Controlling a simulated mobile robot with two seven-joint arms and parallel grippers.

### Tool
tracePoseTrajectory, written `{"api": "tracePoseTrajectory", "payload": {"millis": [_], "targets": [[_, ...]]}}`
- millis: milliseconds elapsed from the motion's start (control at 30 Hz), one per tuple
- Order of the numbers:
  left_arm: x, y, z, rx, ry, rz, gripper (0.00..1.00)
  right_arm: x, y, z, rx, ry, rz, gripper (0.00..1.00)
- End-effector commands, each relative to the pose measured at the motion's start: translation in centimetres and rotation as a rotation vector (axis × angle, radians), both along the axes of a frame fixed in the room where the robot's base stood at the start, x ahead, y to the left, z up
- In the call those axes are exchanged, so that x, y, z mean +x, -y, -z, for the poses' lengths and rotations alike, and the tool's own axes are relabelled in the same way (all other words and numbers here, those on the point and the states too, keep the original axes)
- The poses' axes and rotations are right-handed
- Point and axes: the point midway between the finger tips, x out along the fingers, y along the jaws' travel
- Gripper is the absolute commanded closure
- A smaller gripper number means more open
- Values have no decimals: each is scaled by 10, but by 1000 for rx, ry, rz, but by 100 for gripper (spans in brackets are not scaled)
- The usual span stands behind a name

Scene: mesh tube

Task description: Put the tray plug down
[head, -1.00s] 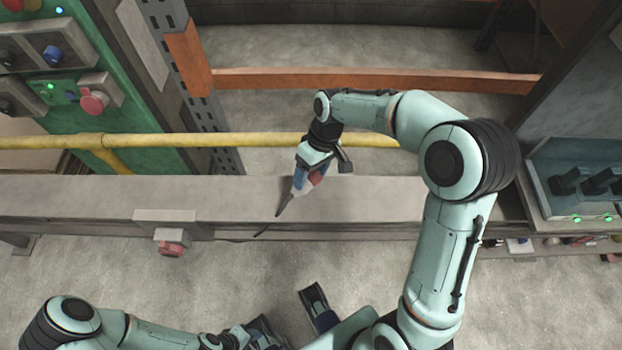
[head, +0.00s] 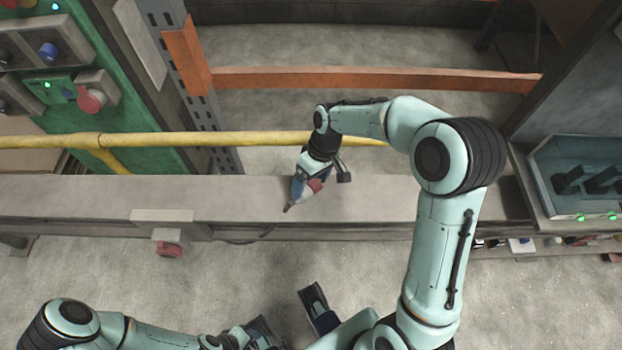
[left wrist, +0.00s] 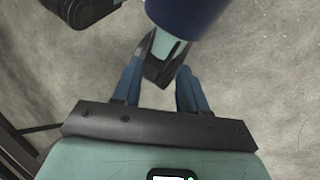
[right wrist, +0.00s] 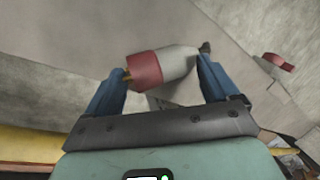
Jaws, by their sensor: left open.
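The tray plug (right wrist: 165,67) has a pale grey body, a red collar and a dark tip. In the right wrist view it lies crosswise between the blue fingers of my right gripper (right wrist: 160,85), which appear shut on it. In the head view, the plug (head: 302,192) is at my right gripper (head: 309,180), over the top of the long grey beam, with its dark tip pointing down and left. I cannot tell whether it touches the beam. My left gripper (left wrist: 160,90) is open and empty, low in the head view (head: 262,332).
The grey beam (head: 400,200) runs across the head view; its top is mostly clear. A small red fitting (head: 168,249) sits on its front. A yellow pipe (head: 250,138) runs behind. A green control panel (head: 120,90) stands left, a glass-fronted switch box (head: 590,185) right.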

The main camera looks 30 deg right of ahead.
Motion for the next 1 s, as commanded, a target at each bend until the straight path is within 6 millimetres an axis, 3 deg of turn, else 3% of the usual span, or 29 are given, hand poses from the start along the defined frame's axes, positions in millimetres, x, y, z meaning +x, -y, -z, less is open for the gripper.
{"api": "tracePoseTrajectory", "payload": {"millis": [367, 533, 800, 1000], "targets": [[0, 0, -3, -1, -2, 1, 57, 0, 0, -5, 0, 0, 0, 4], [-3, 0, -9, -2, -11, 2, 57, 2, 4, -28, 0, 4, 1, 4], [-6, 0, -17, -5, -25, 6, 57, 5, 22, -87, 0, 4, 1, 4], [-8, 1, -20, -6, -34, 8, 57, 7, 31, -116, -1, 2, 1, 4]]}}
